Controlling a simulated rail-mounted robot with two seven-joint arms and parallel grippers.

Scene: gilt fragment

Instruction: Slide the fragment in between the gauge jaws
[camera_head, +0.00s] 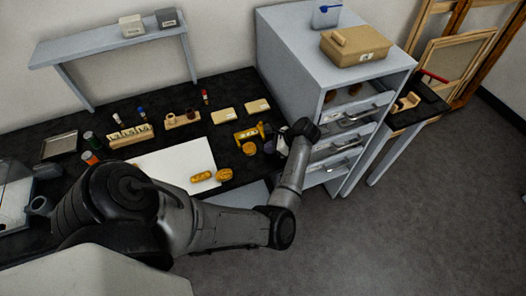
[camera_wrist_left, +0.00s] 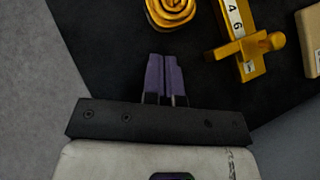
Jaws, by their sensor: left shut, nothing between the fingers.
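The yellow gauge (camera_head: 247,134), with a white number scale, lies on the dark bench top; its scale and knob show in the left wrist view (camera_wrist_left: 240,40). A round gilt fragment with a spiral relief (camera_head: 249,148) lies just in front of the gauge, and shows cut off at the top of the left wrist view (camera_wrist_left: 171,11). My left gripper (camera_head: 270,146) is near the bench's right end, to the right of the fragment. In the left wrist view its purple fingers (camera_wrist_left: 163,62) are together and empty, apart from the fragment. My right gripper is out of view.
Two more gilt pieces (camera_head: 201,176) (camera_head: 224,174) lie by the right edge of a white sheet (camera_head: 165,160). Tan blocks (camera_head: 223,116) (camera_head: 258,106) lie behind the gauge. A grey drawer cabinet (camera_head: 290,55) stands close to the right, its drawers partly open.

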